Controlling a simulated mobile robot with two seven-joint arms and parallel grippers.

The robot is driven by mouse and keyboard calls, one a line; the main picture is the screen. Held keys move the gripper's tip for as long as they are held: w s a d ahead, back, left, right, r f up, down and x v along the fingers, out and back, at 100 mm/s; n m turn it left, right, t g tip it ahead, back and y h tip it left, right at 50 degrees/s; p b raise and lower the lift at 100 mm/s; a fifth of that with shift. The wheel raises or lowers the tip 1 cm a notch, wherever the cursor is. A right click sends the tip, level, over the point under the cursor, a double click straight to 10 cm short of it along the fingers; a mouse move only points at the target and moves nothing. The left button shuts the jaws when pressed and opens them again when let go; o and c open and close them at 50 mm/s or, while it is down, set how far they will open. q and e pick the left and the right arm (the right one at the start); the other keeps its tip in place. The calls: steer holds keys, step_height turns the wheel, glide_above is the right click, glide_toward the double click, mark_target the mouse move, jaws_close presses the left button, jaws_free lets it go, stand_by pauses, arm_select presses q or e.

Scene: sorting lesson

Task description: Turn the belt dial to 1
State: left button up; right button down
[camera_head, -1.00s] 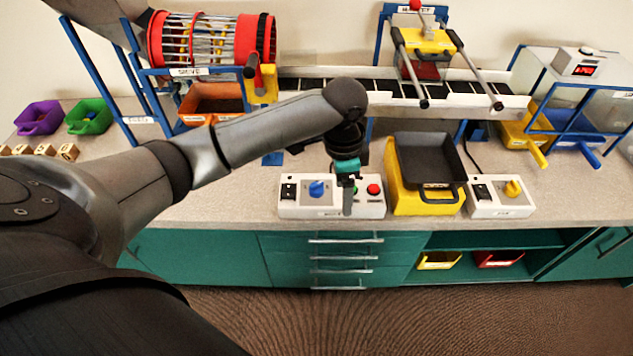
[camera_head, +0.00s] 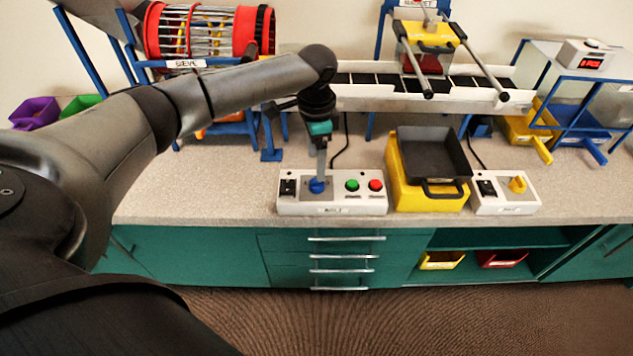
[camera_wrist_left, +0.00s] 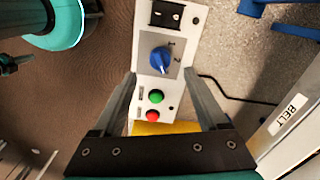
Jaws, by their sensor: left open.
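The blue dial (camera_head: 317,186) sits on a white control box (camera_head: 333,207) at the counter's front, beside a green and a red button. The box's label is too small to read. My left gripper (camera_head: 319,171) points down right above the dial. In the wrist view its two fingers (camera_wrist_left: 161,72) are apart, one on each side of the dial, with nothing held. Whether they touch it I cannot tell. My right gripper is not in view.
A yellow bin with a dark tray (camera_head: 430,160) stands right of the box. Beyond it is a second control box (camera_head: 503,208) with a yellow dial (camera_head: 517,184). The conveyor (camera_head: 375,97) runs behind. Counter left of the box is clear.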

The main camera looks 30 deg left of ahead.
arm_select(q)
step_height(320, 180, down, 6)
steer(key=shift+r+b, duration=0.15)
steer(key=shift+b, duration=0.7)
steer(key=shift+f, duration=0.35)
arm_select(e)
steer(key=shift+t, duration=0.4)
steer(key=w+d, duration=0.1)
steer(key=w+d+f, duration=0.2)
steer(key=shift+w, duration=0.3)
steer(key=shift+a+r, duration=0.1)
arm_select(q)
jaws_close()
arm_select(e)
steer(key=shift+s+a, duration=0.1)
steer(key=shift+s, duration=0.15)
